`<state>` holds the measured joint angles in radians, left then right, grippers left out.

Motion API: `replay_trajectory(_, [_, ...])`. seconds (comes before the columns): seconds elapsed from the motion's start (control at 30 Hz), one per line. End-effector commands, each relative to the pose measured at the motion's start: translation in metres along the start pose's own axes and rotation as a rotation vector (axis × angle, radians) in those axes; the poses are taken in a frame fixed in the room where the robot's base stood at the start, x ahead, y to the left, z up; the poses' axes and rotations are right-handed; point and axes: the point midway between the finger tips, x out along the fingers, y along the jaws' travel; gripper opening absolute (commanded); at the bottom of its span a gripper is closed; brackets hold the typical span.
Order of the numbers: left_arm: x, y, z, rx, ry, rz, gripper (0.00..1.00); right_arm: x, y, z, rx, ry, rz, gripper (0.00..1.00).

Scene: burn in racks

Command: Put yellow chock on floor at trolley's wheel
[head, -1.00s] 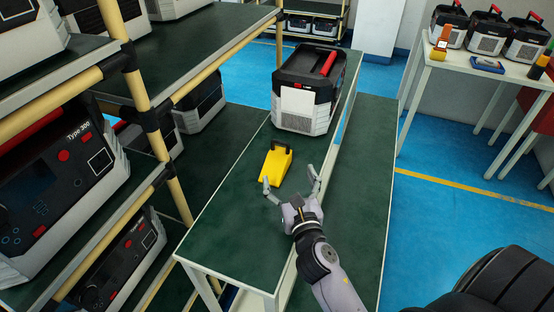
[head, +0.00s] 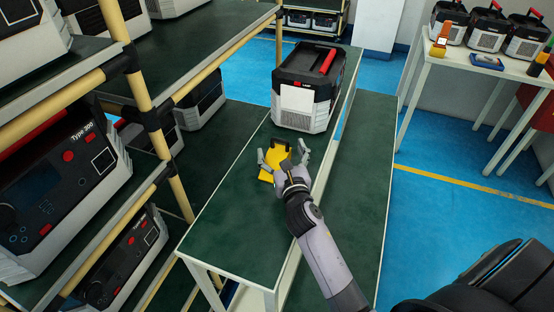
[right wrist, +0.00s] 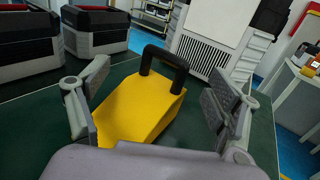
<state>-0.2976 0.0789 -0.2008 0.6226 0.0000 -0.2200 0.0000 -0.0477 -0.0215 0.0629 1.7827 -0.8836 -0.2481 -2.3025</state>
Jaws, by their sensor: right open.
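The yellow chock (head: 267,174), a wedge with a black handle, lies on the green top of the trolley (head: 228,230). In the right wrist view the chock (right wrist: 138,108) sits between the spread fingers, with its black handle (right wrist: 163,65) standing up at the far end. My right gripper (head: 284,155) is open around the chock and partly covers it in the head view. A gap shows between the chock and the right-hand finger; whether the left-hand finger touches it I cannot tell. My left gripper is not in view. No trolley wheel is visible.
A grey and black unit with a red handle (head: 306,86) stands on the trolley just behind the chock. A rack (head: 150,100) with several units is on the left. A white table (head: 455,55) stands at the back right. Blue floor (head: 455,155) is clear on the right.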

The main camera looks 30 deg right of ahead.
Motion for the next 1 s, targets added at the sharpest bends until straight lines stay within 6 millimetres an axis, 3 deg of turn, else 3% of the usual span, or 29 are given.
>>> replay_trajectory(1.0, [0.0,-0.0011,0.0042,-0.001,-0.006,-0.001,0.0,-0.0005,0.0009,-0.0004,0.001,0.001,0.001,0.17])
